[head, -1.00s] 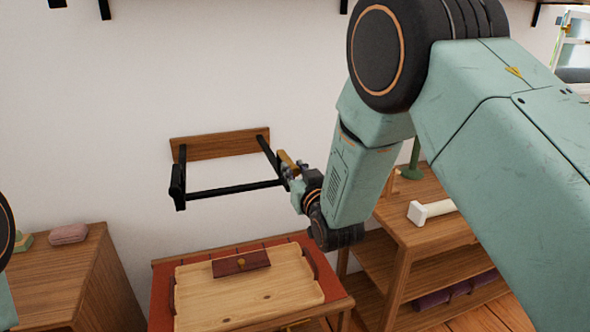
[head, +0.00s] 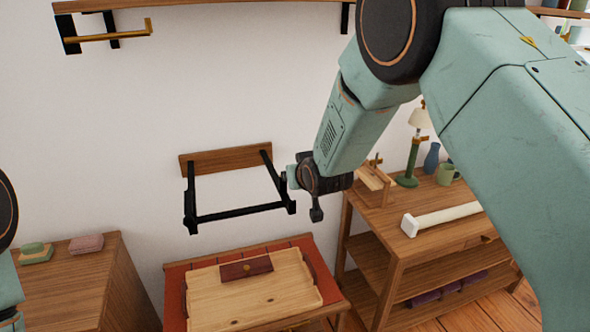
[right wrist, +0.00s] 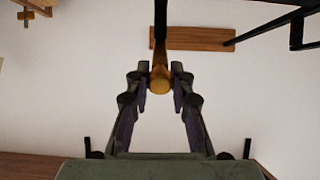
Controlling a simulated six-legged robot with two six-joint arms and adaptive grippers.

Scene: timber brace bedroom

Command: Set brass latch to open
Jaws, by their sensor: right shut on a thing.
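The brass latch (right wrist: 160,79) shows end-on in the right wrist view as a golden, rounded knob at the foot of a dark bar. My right gripper (right wrist: 160,77) has its two fingertips closed on either side of it. In the head view the right gripper (head: 287,178) is at the right arm of a black frame (head: 240,212). My wrist hides the latch there, so its angle cannot be told. The frame juts from a wooden wall board (head: 225,160), which also shows in the right wrist view (right wrist: 195,38).
Below the frame is a wooden tray (head: 240,293) with a dark red box (head: 246,268). A cabinet (head: 75,280) stands at left.

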